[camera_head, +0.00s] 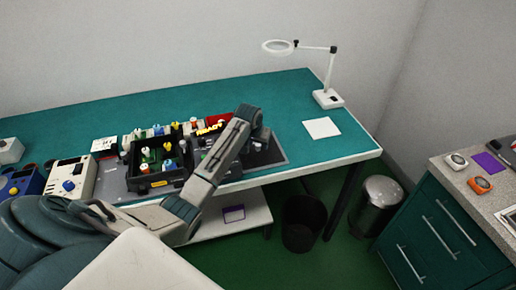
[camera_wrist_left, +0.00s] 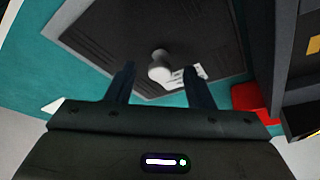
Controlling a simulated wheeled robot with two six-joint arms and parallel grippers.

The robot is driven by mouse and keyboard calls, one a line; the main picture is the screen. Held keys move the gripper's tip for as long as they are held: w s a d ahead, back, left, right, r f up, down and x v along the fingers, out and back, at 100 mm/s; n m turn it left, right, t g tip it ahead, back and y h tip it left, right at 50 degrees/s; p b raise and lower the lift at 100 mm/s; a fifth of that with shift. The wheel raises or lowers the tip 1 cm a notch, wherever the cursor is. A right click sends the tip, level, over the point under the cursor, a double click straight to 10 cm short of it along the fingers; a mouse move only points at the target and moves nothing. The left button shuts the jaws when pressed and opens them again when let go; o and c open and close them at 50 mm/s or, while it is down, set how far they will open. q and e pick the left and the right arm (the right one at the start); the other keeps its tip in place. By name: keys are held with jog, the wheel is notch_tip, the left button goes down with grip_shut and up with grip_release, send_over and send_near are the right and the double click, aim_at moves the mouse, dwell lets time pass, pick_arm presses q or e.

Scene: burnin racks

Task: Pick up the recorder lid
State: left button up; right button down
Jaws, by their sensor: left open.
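A dark grey flat panel with slots, which looks like the recorder lid (camera_wrist_left: 100,30), lies below my left gripper in the left wrist view. A light grey knob (camera_wrist_left: 158,68) stands up from it, beside a white label (camera_wrist_left: 190,75). My left gripper (camera_wrist_left: 160,88) is open, with one finger on each side of the knob's line and nothing visibly held. In the head view the left gripper (camera_head: 258,136) is over the dark grey area (camera_head: 272,157) at the right of the equipment, and my arm hides part of it. My right gripper is not in view.
A black bin of coloured parts (camera_head: 158,184) and a red item (camera_head: 218,119) stand close by on the teal bench (camera_head: 285,100). A magnifier lamp (camera_head: 328,98) and white sheet (camera_head: 321,128) are to the right, with bare bench around them.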

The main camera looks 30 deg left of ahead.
pick_arm(q)
jog(key=shift+w+f, duration=0.1)
grip_shut()
